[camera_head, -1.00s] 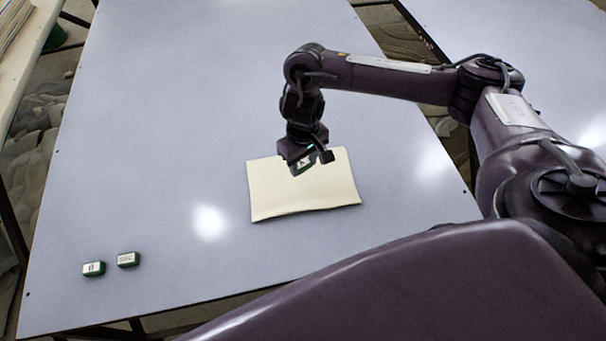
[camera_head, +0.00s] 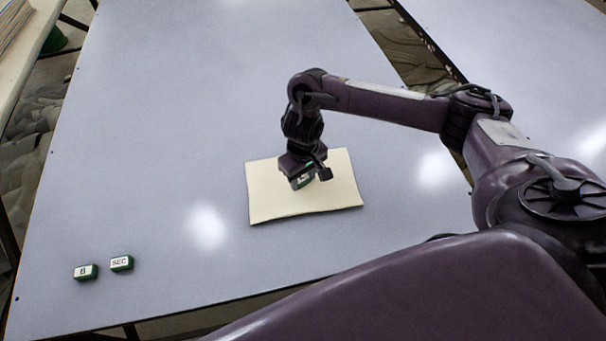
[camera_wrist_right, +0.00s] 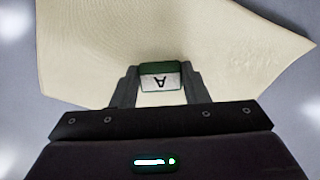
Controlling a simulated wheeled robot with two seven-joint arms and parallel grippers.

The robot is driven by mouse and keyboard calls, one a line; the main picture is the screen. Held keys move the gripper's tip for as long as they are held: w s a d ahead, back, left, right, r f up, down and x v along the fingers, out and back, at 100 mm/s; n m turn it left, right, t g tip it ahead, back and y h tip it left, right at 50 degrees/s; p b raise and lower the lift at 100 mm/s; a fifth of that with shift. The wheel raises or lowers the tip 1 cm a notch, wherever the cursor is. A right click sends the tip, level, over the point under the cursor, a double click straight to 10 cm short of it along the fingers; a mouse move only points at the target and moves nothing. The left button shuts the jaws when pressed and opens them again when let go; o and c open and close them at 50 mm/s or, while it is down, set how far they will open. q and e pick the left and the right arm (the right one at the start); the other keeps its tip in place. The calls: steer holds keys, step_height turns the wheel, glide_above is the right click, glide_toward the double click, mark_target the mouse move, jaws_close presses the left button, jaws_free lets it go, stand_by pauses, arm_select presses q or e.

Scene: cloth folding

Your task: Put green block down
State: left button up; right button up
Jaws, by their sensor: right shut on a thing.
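My right gripper (camera_head: 309,178) is shut on a green block (camera_head: 303,182) with a white face. In the right wrist view the block (camera_wrist_right: 161,77) sits between the two fingers (camera_wrist_right: 160,88), and its face shows a letter A, upside down there. The block is over a cream folded cloth (camera_head: 275,200) on the table; I cannot tell whether it touches the cloth. The cloth (camera_wrist_right: 90,45) also fills much of the right wrist view. My left gripper is not in view.
Two more green blocks with white lettered faces, one (camera_head: 85,272) and another marked SEC (camera_head: 121,263), lie at the table's lower left. The pale grey table (camera_head: 180,130) is otherwise clear around the cloth. A second table (camera_head: 510,50) stands at the upper right.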

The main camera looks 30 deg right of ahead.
mark_target(303, 180)
steer(key=shift+s+f, duration=0.1)
steer(key=shift+f, duration=0.2)
steer(key=o, duration=1)
steer(key=shift+f, duration=0.1)
steer(key=shift+c, duration=0.2)
steer(key=shift+s, duration=0.1)
step_height(303, 180, up, 13)
steer(key=p, duration=0.5)
steer(key=shift+w+r+p, duration=0.2)
steer(key=shift+p, duration=0.15)
